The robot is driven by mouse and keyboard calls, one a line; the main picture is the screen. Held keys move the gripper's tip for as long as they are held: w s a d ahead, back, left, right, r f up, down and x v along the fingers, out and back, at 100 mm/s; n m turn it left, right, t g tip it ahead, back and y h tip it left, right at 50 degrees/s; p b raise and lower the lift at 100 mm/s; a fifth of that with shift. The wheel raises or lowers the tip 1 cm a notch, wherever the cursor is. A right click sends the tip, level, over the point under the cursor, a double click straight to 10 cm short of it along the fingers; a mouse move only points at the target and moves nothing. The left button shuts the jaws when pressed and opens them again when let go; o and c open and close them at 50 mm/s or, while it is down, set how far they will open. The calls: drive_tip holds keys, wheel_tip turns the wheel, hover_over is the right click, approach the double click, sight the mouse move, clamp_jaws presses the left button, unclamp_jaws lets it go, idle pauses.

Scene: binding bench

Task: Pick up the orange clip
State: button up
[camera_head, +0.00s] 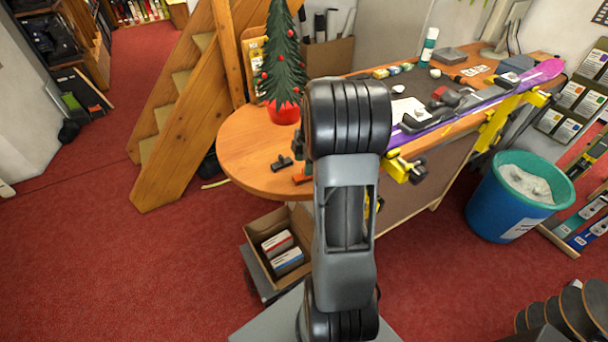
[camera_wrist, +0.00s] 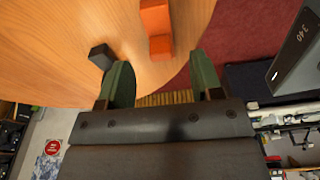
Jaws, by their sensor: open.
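The orange clip (camera_wrist: 155,18) lies on the round end of the wooden bench top (camera_wrist: 45,45), close to its edge. In the wrist view it is at the top middle, cut off by the frame. In the head view a small part of the orange clip (camera_head: 300,178) shows just left of my arm. My gripper (camera_wrist: 159,60) is open and empty. The clip lies just beyond its fingertips, sideways between them. I cannot tell how high the fingertips are above the bench. In the head view my arm hides the gripper.
A black clip (camera_head: 284,163) lies to the left of the orange one; this black clip (camera_wrist: 101,56) is near the left fingertip in the wrist view. A cardboard box (camera_head: 262,232) is below.

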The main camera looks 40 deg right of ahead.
drive_tip(key=shift+a+f+p, duration=0.15)
drive_tip(key=shift+f+p, duration=0.35)
drive_tip(key=shift+f, duration=1.6)
drive_tip(key=shift+c, duration=0.3)
drive_tip(key=c, duration=0.9)
drive_tip(key=shift+r, duration=0.1)
drive_tip(key=shift+c, duration=0.2)
